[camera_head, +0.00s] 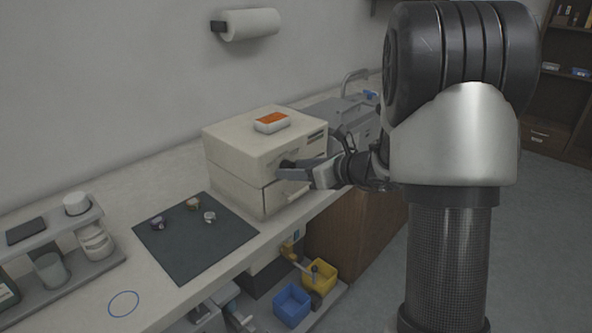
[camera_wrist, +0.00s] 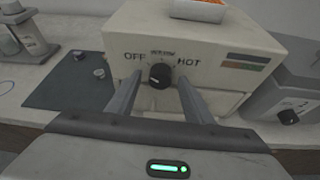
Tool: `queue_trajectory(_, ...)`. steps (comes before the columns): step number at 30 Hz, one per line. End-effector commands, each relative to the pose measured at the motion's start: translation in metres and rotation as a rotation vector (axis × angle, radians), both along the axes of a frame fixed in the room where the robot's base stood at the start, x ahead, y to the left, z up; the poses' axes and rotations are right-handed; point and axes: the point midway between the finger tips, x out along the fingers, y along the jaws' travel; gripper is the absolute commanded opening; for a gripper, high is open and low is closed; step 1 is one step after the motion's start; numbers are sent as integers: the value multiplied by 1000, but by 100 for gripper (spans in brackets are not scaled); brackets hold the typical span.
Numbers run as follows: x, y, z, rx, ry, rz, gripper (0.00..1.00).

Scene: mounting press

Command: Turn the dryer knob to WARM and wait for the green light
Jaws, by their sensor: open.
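The cream dryer (camera_head: 250,150) stands on the counter. In the wrist view its front (camera_wrist: 215,65) carries a black knob (camera_wrist: 159,74) between the words OFF and HOT, with a small label above that is too blurred to read. A pale mark shows on the knob, but I cannot tell its exact setting. A dark strip (camera_wrist: 248,58) and a dull orange-green strip (camera_wrist: 245,65) sit at the right of the front; neither clearly glows. My gripper (camera_wrist: 159,82) is open, one finger on each side of the knob; contact is unclear. In the head view my gripper (camera_head: 287,172) is at the dryer front.
An orange-and-white box (camera_head: 271,122) lies on the dryer. A dark mat (camera_head: 195,240) with several small round pieces lies to its left. Another grey machine (camera_wrist: 290,105) stands close on the right. Blue (camera_head: 292,304) and yellow (camera_head: 322,276) bins are below the counter.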

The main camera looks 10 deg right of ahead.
Motion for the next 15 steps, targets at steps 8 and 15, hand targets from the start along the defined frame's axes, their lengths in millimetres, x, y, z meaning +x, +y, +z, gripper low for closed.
queue_trajectory(8, 0, 0, 0, 0, 0, 0, 26)
queue_trajectory(15, 0, 0, 1, 2, 1, 0, 5)
